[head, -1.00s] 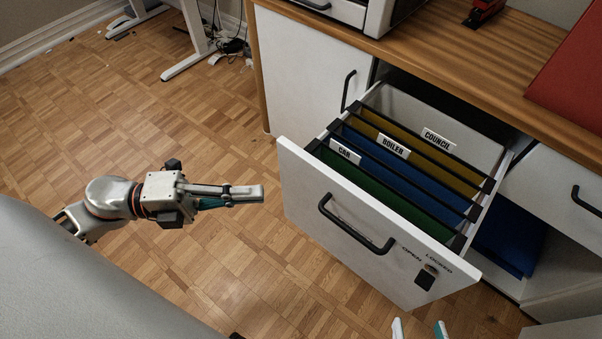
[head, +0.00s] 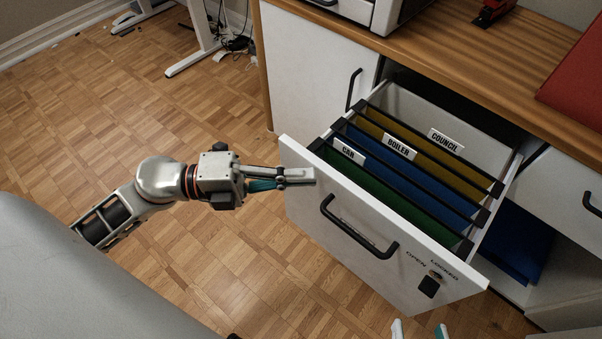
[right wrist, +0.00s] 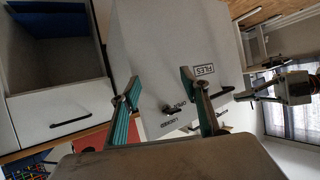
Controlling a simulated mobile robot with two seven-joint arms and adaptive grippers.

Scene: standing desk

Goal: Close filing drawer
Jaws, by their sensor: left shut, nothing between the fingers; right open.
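The filing drawer (head: 315,180) is pulled out of the white cabinet. Its front has a black handle (head: 357,228) and a lock (head: 430,285) with "OPEN" and "LOCKED" marks. Hanging folders labelled CAR, BOILER and COUNCIL (head: 446,141) fill it. My left gripper (head: 312,176) is shut and empty. Its tips overlap the left part of the drawer front in the head view; I cannot tell if they touch. My right gripper (head: 419,330) is open below the drawer front, at the bottom edge. In the right wrist view its fingers (right wrist: 158,85) spread before the drawer front (right wrist: 150,50).
The wooden desktop (head: 440,60) above holds a red folder (head: 575,70) and a red stapler (head: 494,12). A cabinet door (head: 315,65) stands left of the drawer.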

